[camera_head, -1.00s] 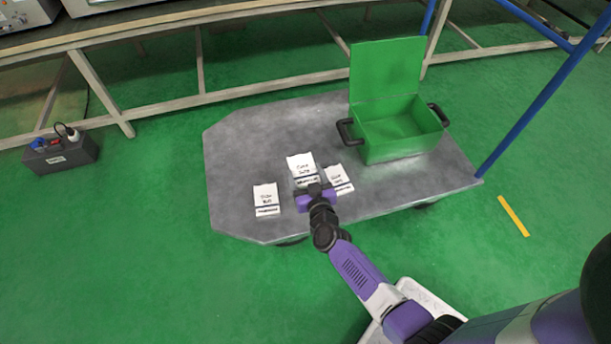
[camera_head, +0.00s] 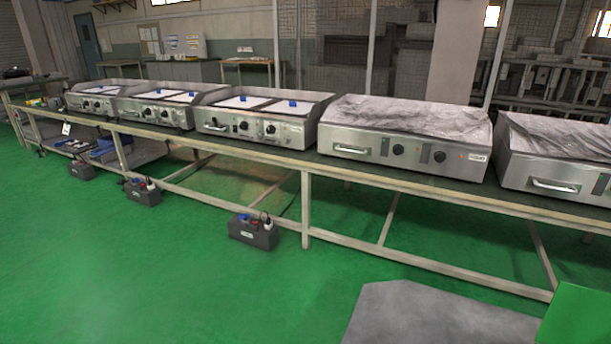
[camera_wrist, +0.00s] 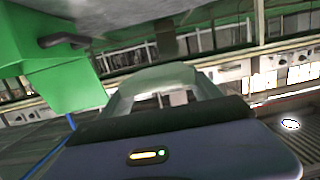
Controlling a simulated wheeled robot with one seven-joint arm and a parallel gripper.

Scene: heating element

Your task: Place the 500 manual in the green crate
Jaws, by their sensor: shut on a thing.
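In the wrist view my gripper (camera_wrist: 172,76) shows as a pale grey-green form beyond its dark body. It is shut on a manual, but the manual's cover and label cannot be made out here. The green crate (camera_wrist: 50,75) is at the left of this tilted, upside-down view, with a black handle showing; the gripper is apart from it. In the head view only a piece of the green crate's lid (camera_head: 585,318) shows at the bottom right corner. My gripper and the other manuals are out of the head view.
The grey cart top (camera_head: 435,318) shows at the bottom right of the head view. A long bench (camera_head: 305,168) with several steel griddles (camera_head: 400,140) runs across behind it. A dark toolbox (camera_head: 253,232) stands on the floor by the bench. The green floor at left is clear.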

